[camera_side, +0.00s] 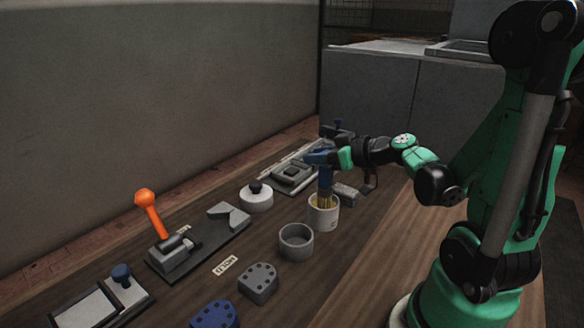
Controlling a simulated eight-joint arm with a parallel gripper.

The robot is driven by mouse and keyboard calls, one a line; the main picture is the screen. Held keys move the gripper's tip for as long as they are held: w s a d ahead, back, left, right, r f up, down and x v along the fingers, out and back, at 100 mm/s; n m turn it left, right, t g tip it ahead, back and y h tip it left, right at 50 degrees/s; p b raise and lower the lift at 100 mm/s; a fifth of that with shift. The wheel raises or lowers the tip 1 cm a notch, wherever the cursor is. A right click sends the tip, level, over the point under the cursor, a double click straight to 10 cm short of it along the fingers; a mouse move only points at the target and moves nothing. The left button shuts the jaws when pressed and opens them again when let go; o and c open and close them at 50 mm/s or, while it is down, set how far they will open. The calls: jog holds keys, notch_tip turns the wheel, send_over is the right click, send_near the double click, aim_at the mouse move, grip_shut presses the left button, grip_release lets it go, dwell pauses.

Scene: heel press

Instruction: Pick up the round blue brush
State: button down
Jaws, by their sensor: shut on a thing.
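The blue brush (326,183) stands roughly upright, with its yellow bristles pointing down into a light grey cup (323,218). The bristle tips are hidden inside the cup. My gripper (323,160) comes in from the right and is shut on the upper part of the brush, above the cup. The fingers and the top of the handle are small and overlap in this view.
An empty grey cup (296,242) stands in front of the light cup. An orange-handled lever (150,210) rises at the left. Grey (258,283) and blue (214,315) blocks with holes lie in front. The wooden table (345,262) is clear at right.

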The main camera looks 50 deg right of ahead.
notch_tip(320, 180, up, 19)
jog(key=w+a+f, duration=0.4)
jog(key=a+f, duration=1.1)
jog(key=s+d+r, duration=0.4)
jog(key=d+r, duration=1.1)
jog(key=r, duration=0.1)
jog(key=shift+f, duration=0.1)
notch_tip(320, 180, down, 19)
jog(key=shift+f, duration=0.2)
dwell(0.6)
